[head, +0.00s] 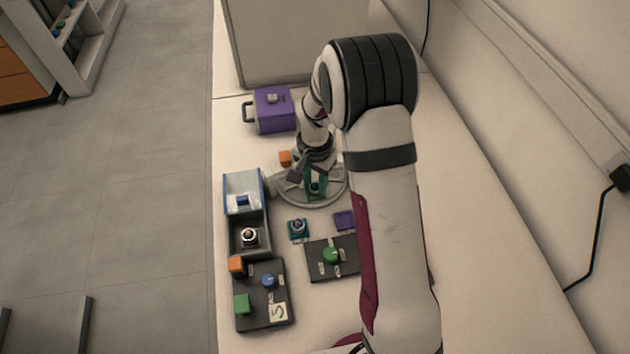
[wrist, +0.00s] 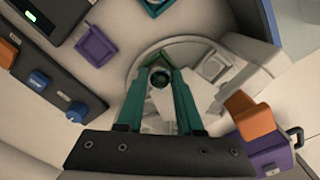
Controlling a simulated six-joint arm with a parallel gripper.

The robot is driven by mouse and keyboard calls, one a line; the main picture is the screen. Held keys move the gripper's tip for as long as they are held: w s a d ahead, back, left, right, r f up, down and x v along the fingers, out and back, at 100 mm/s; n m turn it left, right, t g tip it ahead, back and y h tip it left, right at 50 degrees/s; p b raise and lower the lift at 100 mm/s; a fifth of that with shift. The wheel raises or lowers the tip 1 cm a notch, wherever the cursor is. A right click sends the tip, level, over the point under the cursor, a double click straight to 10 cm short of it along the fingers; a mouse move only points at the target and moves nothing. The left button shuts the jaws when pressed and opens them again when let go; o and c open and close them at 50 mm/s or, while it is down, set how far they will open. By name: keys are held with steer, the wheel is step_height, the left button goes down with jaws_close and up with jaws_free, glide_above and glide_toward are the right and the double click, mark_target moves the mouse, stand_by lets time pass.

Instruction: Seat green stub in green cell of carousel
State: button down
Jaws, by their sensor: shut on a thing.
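The carousel (head: 280,197) is a round pale grey disc on the bench, also in the wrist view (wrist: 205,60). My gripper (head: 316,184) has teal fingers and is over the carousel. In the wrist view my gripper (wrist: 160,74) is shut on a small round stub (wrist: 160,80), which looks dark with a greenish top. A dark green edge, perhaps the green cell (wrist: 168,58), shows around the fingertips. I cannot tell whether the stub touches the cell floor. An orange block (head: 285,157) stands at the carousel's rim, also in the wrist view (wrist: 250,118).
A purple box (head: 272,110) with a handle stands behind.

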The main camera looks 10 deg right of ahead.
steer(key=shift+c, duration=2.3)
jaws_free()
steer(key=o, duration=0.4)
steer(key=shift+r, duration=3.8)
